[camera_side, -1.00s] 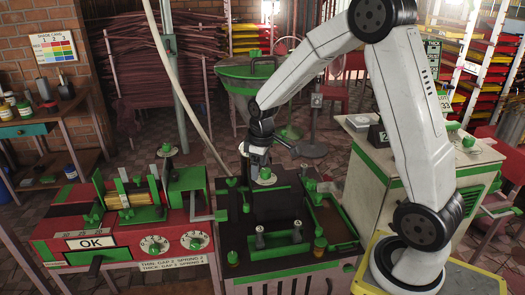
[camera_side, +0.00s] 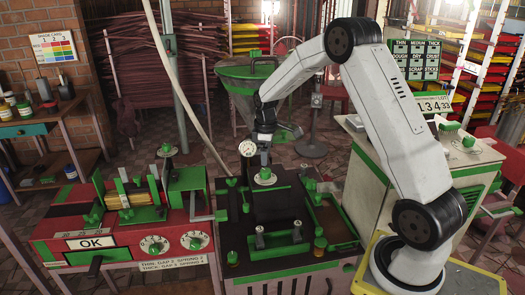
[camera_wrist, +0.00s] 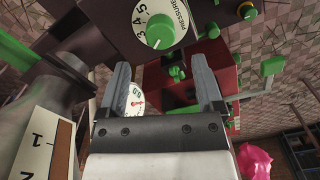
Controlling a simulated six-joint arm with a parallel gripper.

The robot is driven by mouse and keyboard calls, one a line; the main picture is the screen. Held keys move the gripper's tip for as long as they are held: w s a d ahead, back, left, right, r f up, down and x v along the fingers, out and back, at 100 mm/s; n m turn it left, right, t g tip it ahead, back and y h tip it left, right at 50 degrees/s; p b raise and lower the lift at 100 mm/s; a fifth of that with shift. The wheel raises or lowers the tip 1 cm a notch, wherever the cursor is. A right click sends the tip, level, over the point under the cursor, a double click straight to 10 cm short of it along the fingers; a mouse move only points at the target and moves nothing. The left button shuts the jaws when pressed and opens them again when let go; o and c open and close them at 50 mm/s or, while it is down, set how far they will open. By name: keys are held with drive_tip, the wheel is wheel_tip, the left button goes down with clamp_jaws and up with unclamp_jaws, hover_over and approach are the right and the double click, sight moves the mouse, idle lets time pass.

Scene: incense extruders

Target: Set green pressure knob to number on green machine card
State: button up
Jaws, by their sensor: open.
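The green pressure knob (camera_wrist: 160,32) sits on a white round dial marked PRESSURE, at the top of the wrist view. In the side view a green knob on a white disc (camera_side: 264,177) stands on the black-and-green machine (camera_side: 290,268), just below my gripper (camera_side: 264,155). My gripper is open and empty; its two grey fingers (camera_wrist: 160,66) point toward the dial, apart from the knob in the wrist view. I cannot make out a card for the green machine.
A white gauge (camera_side: 247,148) stands close beside my gripper and shows between the fingers in the wrist view (camera_wrist: 135,100). The red machine (camera_side: 120,225) with two dials is at left. A green funnel (camera_side: 240,75) stands behind; a cream cabinet (camera_side: 375,185) is at right.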

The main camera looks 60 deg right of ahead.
sight(266, 170)
drive_tip(key=shift+f, duration=3.3)
clamp_jaws()
drive_tip(key=shift+m, duration=3.4)
